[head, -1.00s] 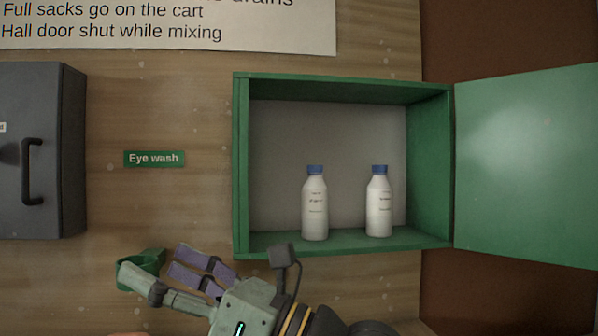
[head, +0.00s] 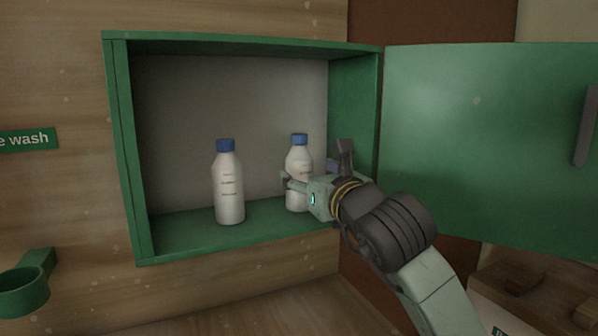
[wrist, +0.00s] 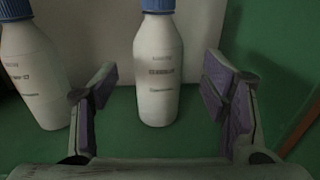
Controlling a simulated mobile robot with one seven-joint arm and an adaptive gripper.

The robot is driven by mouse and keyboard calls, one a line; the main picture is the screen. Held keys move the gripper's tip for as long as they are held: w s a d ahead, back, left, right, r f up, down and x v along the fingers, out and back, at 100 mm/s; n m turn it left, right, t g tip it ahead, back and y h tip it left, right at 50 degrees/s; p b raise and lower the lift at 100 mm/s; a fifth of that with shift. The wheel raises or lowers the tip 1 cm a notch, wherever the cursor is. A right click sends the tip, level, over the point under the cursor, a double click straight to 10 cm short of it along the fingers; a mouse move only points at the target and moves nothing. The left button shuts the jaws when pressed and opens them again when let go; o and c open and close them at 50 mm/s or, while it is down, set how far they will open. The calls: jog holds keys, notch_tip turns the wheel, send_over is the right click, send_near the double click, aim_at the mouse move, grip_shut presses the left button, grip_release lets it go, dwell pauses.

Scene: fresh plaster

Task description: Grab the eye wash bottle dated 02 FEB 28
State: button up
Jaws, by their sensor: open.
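Two white bottles with blue caps stand upright in the open green cabinet (head: 122,150). The left bottle (head: 228,190) is in plain view in the head view; it also shows at the left edge of the wrist view (wrist: 32,75). The right bottle (head: 298,160) is partly hidden by my gripper (head: 297,185) in the head view. In the wrist view, the right bottle (wrist: 158,70) stands ahead, between the two spread fingers of my open gripper (wrist: 158,98), with gaps on both sides. Both labels carry small print too blurred to read, so I cannot tell the dates.
The cabinet door (head: 480,140) stands open to the right, behind my arm. The cabinet's right wall (head: 352,110) is close to my gripper. An empty green ring holder (head: 25,290) is on the wall at lower left.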

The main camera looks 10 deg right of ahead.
aim_at(304, 169)
jog(key=w+p, duration=0.2)
jog(key=w, duration=0.2)
jog(key=shift+w+a+r+p, duration=0.25)
jog(key=shift+w+a+p, duration=0.05)
jog(key=shift+a+p, duration=0.1)
jog(key=shift+w+f, duration=0.1)
jog(key=shift+w, duration=0.15)
jog(key=shift+c, duration=0.2)
jog(key=c, duration=1.4)
jog(key=shift+c, duration=0.2)
